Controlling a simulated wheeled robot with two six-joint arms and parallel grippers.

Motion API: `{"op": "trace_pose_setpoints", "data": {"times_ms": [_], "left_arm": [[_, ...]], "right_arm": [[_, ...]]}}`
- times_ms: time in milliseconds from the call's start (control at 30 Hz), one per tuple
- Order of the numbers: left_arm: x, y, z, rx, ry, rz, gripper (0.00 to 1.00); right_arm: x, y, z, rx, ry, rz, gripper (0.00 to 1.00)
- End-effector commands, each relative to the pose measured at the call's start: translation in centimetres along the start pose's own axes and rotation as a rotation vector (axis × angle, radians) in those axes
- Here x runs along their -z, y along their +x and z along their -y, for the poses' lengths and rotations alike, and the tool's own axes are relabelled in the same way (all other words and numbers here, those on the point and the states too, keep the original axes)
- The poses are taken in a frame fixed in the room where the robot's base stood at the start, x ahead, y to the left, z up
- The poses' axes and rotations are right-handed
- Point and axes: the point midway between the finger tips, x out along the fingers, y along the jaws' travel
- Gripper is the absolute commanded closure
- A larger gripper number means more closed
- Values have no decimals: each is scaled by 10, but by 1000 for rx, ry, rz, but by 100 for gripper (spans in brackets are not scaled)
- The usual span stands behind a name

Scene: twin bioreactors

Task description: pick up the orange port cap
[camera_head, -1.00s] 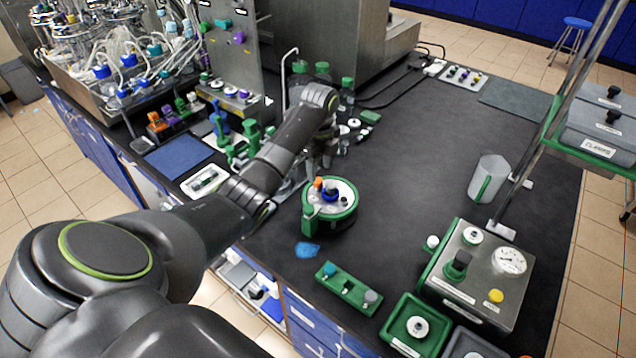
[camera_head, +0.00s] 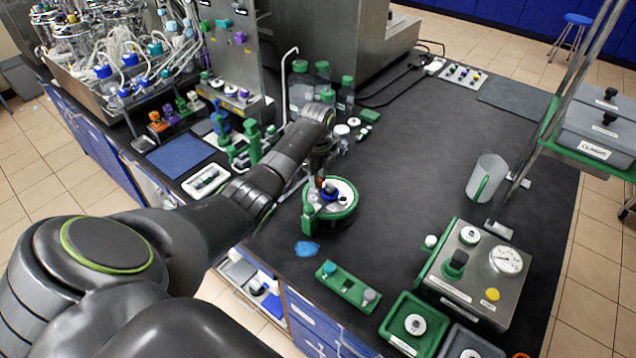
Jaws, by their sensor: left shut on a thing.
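The orange port cap (camera_head: 320,184) shows as a small orange patch on top of the round white-topped green holder (camera_head: 344,208) at the middle of the bench. My left gripper (camera_head: 321,178) is over the holder's far-left part, shut on the orange port cap. The fingers and wrist hide most of the cap. I cannot tell whether it is clear of the holder. A blue ring with a dark cap (camera_head: 330,191) sits just beside it on the same holder. My right gripper is not in view.
A green block with small caps (camera_head: 348,288) and a blue patch (camera_head: 307,249) lie in front. A steel box with a gauge (camera_head: 478,268) stands at the right, near a clear jug (camera_head: 487,178). Bottles (camera_head: 347,92) stand behind my wrist.

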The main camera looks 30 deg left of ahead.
Motion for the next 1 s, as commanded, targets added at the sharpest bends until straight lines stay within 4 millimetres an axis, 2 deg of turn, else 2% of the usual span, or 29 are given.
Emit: {"op": "trace_pose_setpoints", "data": {"times_ms": [333,467,567,800,1000], "left_arm": [[0,-1,0,1,0,0,98],[0,-9,1,3,0,1,98],[-1,-23,1,6,1,1,98],[-1,-72,1,6,1,2,98],[0,-96,1,2,0,0,98]], "right_arm": [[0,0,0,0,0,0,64],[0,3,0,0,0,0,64],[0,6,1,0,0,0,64],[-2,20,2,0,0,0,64],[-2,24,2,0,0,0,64]]}}
